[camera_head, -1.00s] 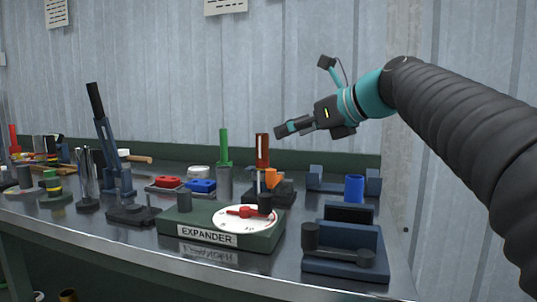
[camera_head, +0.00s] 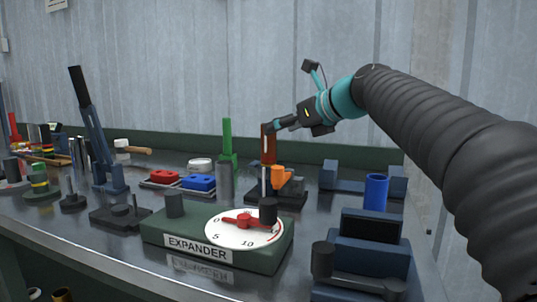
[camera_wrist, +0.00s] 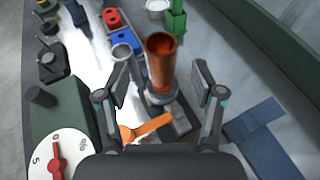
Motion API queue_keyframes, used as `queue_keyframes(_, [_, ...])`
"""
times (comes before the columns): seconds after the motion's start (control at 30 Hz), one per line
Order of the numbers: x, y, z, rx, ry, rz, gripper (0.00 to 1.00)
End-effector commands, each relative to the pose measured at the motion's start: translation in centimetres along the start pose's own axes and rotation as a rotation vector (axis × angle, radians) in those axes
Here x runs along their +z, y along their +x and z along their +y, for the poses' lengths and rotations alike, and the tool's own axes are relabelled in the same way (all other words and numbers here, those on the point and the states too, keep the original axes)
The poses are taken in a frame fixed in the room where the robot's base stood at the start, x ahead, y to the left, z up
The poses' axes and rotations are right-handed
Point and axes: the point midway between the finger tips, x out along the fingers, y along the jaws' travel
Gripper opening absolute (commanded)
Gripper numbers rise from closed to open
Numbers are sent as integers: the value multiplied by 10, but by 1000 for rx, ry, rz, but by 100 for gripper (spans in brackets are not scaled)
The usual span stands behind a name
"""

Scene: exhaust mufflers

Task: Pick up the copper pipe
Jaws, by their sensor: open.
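The copper pipe (camera_head: 268,146) stands upright on a dark fixture with an orange handle (camera_head: 281,176) in the head view. In the wrist view the copper pipe (camera_wrist: 161,62) shows its open top end, and its lower part sits on a grey round seat. My gripper (camera_head: 276,126) is at the height of the pipe's upper end, close to it. In the wrist view my gripper (camera_wrist: 160,90) is open, with one finger on each side of the pipe. Neither finger visibly touches it.
The green expander box (camera_head: 215,240) with a white dial stands in front. A grey tube (camera_head: 224,182), a green clamp (camera_head: 227,140) and red and blue blocks lie left of the pipe. A blue cylinder (camera_head: 375,192) and blue brackets stand to the right.

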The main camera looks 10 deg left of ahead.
Motion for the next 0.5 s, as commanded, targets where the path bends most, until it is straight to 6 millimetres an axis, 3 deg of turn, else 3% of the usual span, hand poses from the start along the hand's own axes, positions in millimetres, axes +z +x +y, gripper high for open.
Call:
queue_keyframes(0.23, [-2, 14, 1, 4, -1, 1, 68])
queue_keyframes(0.5, [-4, 50, -1, 4, -2, 1, 68])
